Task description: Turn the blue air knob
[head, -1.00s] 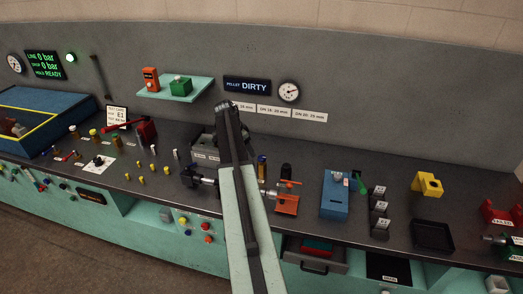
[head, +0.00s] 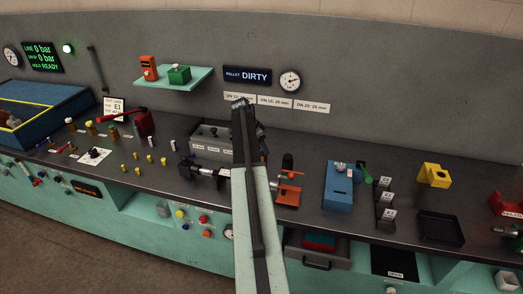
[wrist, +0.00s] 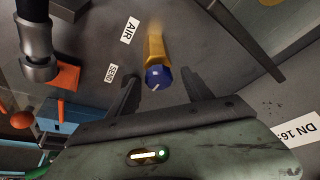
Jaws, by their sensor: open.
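The blue air knob (wrist: 157,76) shows in the wrist view as a faceted blue cap with a small white mark, on a yellow-brass stem. A white AIR label (wrist: 130,30) lies beside it. My gripper (wrist: 161,82) is open and empty, with one dark finger to each side of the knob in the picture. I cannot tell how deep the knob is between the fingers, and no contact is clear. In the head view my raised arm covers the spot, so the knob is hidden there.
A vise-like fitting with an orange handle (head: 289,188) stands right of my arm, and a blue box (head: 338,190) further right. A grey bin (head: 207,137) stands left of it. The wall sign reads DIRTY (head: 247,76). A SEND label (wrist: 111,73) lies near AIR.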

